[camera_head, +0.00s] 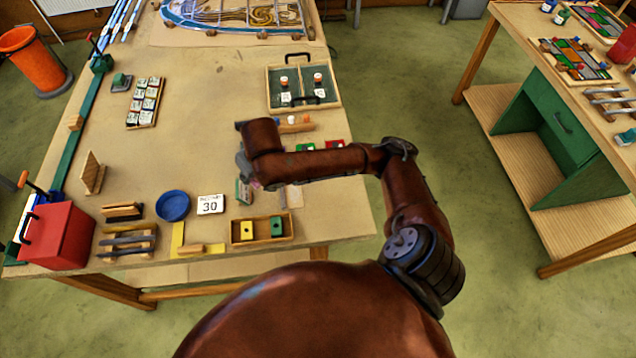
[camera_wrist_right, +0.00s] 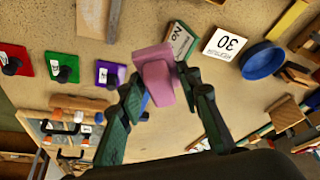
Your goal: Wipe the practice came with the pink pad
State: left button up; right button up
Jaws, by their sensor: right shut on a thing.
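The pink pad (camera_wrist_right: 155,72) is between the fingers of my right gripper (camera_wrist_right: 163,88) in the right wrist view, held above the table. In the head view the right gripper (camera_head: 246,170) hangs under my arm's end, and only a sliver of pink shows there. A pale strip with a grey part (camera_head: 291,197) lies on the table just right of the gripper, apart from it; it also shows at the top edge of the wrist view (camera_wrist_right: 98,15). It may be the practice came, but I cannot tell for sure. My left gripper is not in view.
A card marked 30 (camera_head: 210,205), a blue bowl (camera_head: 173,206) and a wooden tray (camera_head: 289,230) stand close by. A green-edged card (camera_wrist_right: 180,40) is beside the pad. Coloured knobbed plates, one green (camera_wrist_right: 62,67), lie beyond. A red box (camera_head: 60,237) stands far left.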

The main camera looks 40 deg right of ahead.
jog(key=s+d+f+n+y+p, duration=0.1)
jog(key=s+d+f+n+p, duration=0.1)
jog(key=p, duration=0.3)
jog(key=s+d+f+n+g+y+p, duration=0.1)
jog(key=s+d+f+n+p, duration=0.1)
jog(key=f+n+p, duration=0.3)
jog(key=s+d+f+n+g+y+p, duration=0.1)
jog(key=s+d+f+n+p, duration=0.2)
jog(key=p, duration=0.4)
jog(key=shift+s+d+f+n+y, duration=0.1)
jog(key=shift+s+f+n+y, duration=0.2)
jog(key=shift+f+n, duration=0.45)
jog(key=shift+f, duration=0.35)
jog(key=shift+w, duration=0.1)
